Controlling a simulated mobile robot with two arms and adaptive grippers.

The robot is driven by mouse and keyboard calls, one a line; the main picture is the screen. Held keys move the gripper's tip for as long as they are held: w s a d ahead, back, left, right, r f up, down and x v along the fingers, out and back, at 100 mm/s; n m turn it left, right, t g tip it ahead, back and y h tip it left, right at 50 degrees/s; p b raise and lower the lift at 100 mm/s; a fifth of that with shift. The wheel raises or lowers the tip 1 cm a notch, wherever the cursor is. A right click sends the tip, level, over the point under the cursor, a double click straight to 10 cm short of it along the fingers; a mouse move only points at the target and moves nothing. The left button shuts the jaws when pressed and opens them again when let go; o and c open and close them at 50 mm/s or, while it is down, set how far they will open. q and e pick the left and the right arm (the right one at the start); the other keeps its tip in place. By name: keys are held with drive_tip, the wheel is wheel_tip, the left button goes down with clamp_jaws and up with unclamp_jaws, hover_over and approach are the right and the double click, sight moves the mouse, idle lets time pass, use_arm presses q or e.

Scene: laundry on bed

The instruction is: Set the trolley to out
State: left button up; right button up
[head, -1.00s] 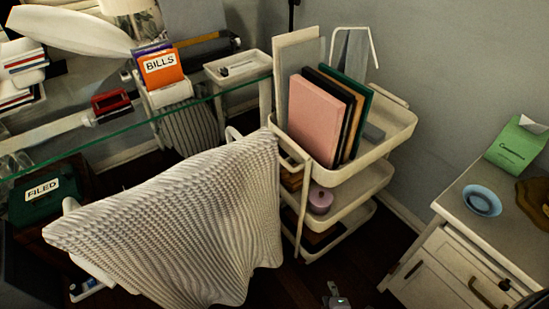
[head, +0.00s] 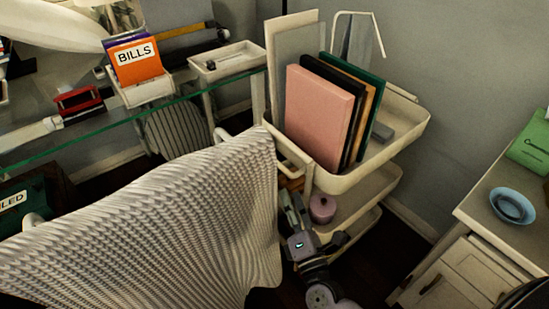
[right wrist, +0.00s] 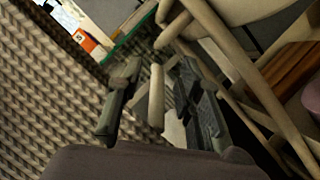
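The trolley (head: 375,170) is cream, with three tiers. It stands against the grey wall, right of the desk and behind the woven chair. Its top tray holds upright folders. My right gripper (head: 292,200) is low at the trolley's near left side, between the chair back and the lower tiers. In the right wrist view its fingers (right wrist: 160,100) are apart, with a pale rounded bar (right wrist: 157,95) showing between or beyond them. I cannot tell whether they touch it. Trolley rails (right wrist: 222,45) show there at upper right. My left gripper is not in view.
The white woven chair (head: 150,225) fills the lower left, close to my right gripper. The glass desk (head: 130,130) carries an orange BILLS box (head: 136,62). A cream cabinet (head: 470,265) with a blue bowl (head: 512,205) stands at right. Dark floor shows between trolley and cabinet.

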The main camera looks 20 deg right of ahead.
sight(275, 158)
drive_tip(key=x, duration=1.2)
drive_tip(key=shift+w+p, duration=0.35)
drive_tip(key=shift+p, duration=0.05)
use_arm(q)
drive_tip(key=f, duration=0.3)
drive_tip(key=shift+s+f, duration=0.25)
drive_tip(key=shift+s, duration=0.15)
use_arm(e)
drive_tip(key=shift+c, duration=0.5)
clamp_jaws()
